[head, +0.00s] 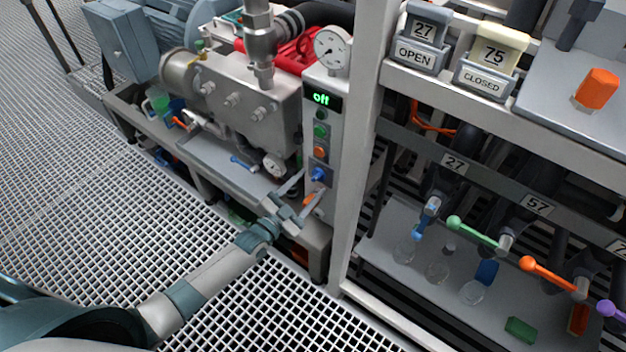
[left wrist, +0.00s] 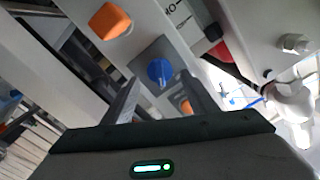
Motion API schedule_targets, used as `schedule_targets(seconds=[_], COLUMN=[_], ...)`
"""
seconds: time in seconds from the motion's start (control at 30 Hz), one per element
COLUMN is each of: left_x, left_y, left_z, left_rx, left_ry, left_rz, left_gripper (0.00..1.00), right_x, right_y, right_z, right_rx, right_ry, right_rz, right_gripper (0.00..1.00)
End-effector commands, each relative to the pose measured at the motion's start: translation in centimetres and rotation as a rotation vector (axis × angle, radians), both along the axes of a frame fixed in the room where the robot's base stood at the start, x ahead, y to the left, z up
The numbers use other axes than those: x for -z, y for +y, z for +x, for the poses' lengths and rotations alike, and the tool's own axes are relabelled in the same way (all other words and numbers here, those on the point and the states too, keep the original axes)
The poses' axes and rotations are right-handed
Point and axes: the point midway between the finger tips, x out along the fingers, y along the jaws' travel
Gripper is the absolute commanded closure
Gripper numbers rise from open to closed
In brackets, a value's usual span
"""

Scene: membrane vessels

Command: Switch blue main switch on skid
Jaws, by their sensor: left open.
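The blue main switch (head: 318,174) is a small round knob on a dark square plate, low on the grey control panel of the skid. The panel's display (head: 321,99) reads "Off" in green. My left gripper (head: 306,192) is open just in front of the panel, its fingers near the height of the blue switch. In the left wrist view the blue switch (left wrist: 160,72) shows beyond and between the two open fingers (left wrist: 156,98). I cannot tell whether a finger touches it. My right gripper is not in view.
Orange (head: 320,152) and green (head: 320,131) controls sit above the switch on the panel. A white frame post (head: 362,150) stands close on its right. A pump block (head: 245,105) is on the left. Coloured valve handles (head: 470,231) are at right. Grating floor is open at lower left.

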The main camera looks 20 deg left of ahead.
Motion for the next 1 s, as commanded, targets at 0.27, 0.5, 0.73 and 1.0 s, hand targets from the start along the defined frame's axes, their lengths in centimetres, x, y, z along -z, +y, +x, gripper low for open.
schedule_targets(seconds=[0.27, 0.5, 0.73, 1.0], left_x=[0.0, 0.0, 0.0, 0.1], left_y=[-0.8, -0.9, -0.9, -0.9], left_z=[2.2, 2.4, 2.4, 2.4], left_rx=[0.000, 0.000, 0.000, -0.001], left_ry=[0.000, 0.001, 0.001, 0.003], left_rz=[0.001, 0.000, 0.000, -0.004], left_gripper=[0.47, 0.47, 0.76, 0.87], right_x=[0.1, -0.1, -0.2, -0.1], right_y=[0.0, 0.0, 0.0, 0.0], right_z=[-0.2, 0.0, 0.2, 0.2], right_rx=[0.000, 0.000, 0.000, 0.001], right_ry=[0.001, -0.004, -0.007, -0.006], right_rz=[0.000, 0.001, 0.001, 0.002], right_gripper=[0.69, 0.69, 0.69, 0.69])
